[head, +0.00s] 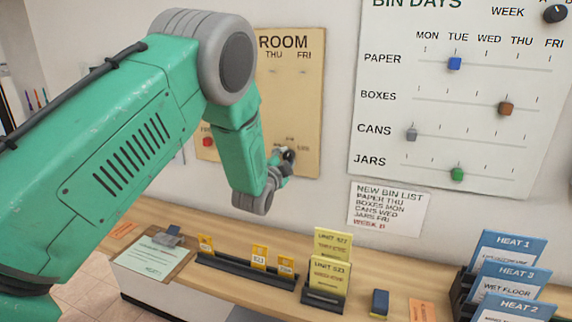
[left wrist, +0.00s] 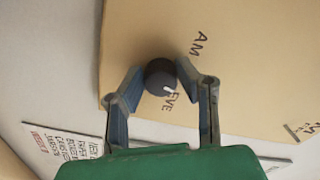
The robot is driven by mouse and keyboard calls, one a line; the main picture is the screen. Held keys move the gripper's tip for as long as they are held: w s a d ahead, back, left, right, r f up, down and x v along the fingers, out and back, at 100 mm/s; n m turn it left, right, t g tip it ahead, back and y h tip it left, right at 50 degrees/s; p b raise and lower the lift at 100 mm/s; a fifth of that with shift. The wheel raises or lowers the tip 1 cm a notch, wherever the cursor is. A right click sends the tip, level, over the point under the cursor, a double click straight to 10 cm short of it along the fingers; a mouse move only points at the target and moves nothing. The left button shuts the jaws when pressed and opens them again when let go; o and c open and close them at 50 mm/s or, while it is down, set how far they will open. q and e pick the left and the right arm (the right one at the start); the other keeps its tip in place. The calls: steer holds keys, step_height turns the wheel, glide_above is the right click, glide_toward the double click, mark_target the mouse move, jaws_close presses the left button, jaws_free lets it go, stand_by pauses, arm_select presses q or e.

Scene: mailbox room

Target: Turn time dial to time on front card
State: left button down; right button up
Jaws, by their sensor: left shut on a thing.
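The time dial (left wrist: 160,75) is a small black knob with a white mark, on the tan room board (head: 300,110). In the left wrist view its mark points towards the printed letters EVE; AM is printed further right. My left gripper (left wrist: 161,78) has its two fingers on either side of the knob, shut on it. In the head view the gripper (head: 284,160) is at the lower right of the board and partly covers the dial. The front yellow card (head: 326,276), headed UNIT S21, stands in a black holder before another yellow card (head: 333,242). Its lower line is too blurred to read.
A white bin days board (head: 450,180) with coloured sliders hangs to the right, above a bin list (head: 388,208). Blue cards (head: 508,255), yellow tags (head: 259,257) and a clipboard (head: 150,257) are on the wooden counter. My left arm covers much of the left side.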

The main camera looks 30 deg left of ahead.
arm_select(q)
steer(key=m+b, duration=0.3)
steer(key=m, duration=0.2)
steer(key=shift+d+f+m, duration=0.1)
steer(key=shift+d+m, duration=0.05)
steer(key=shift+m, duration=0.15)
steer(key=shift+f, duration=0.1)
stand_by(0.3)
steer(key=c, duration=1.2)
jaws_free()
steer(key=shift+d, duration=0.1)
